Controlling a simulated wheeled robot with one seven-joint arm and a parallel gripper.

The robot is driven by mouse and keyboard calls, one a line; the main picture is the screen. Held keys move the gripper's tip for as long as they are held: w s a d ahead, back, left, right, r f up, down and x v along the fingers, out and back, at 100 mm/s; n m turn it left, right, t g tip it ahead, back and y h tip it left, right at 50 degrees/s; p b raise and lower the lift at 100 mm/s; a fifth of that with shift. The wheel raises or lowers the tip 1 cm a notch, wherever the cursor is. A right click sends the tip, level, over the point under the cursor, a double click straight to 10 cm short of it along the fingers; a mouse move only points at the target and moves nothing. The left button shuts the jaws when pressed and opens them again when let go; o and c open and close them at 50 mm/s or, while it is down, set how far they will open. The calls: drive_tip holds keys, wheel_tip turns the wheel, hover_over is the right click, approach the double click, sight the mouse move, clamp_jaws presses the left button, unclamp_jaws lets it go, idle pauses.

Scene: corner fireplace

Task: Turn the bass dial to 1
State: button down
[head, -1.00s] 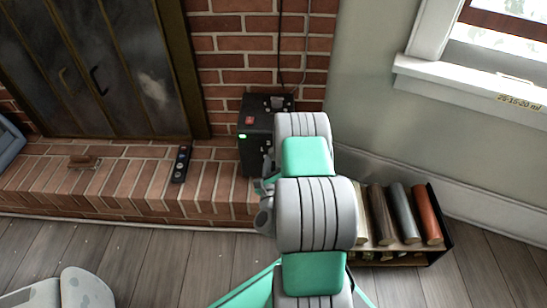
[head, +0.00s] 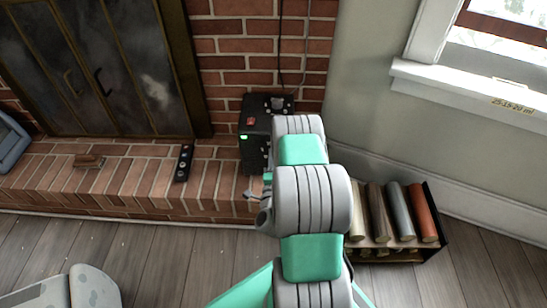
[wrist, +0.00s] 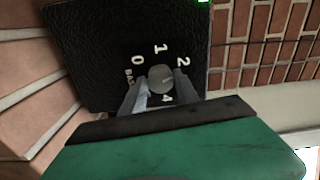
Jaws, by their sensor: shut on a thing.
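The bass dial (wrist: 160,76) is a round grey knob on the black textured face of a box (wrist: 95,50), seen close in the wrist view. White numbers 0, 1, 2 and 4 show around it, with 1 nearly straight above the knob and part of the word BASS beside the 0. My gripper (wrist: 162,88) has a finger on each side of the knob and is shut on it. I cannot make out a pointer on the dial. In the head view the black box (head: 256,112) stands on the brick hearth, and my arm hides the dial.
A dark remote (head: 183,164) and a small brown block (head: 88,161) lie on the hearth (head: 130,180) left of the box. A rack of several coloured cylinders (head: 400,212) stands right of my arm by the wall. Cables hang behind the box.

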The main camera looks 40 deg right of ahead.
drive_tip(key=n+p, duration=0.3)
drive_tip(key=n, duration=0.8)
drive_tip(key=shift+f+n, duration=0.1)
drive_tip(key=shift+n, duration=0.2)
idle(0.4)
drive_tip(key=c, duration=0.9)
unclamp_jaws()
drive_tip(key=p+v, duration=0.2)
drive_tip(key=v, duration=0.6)
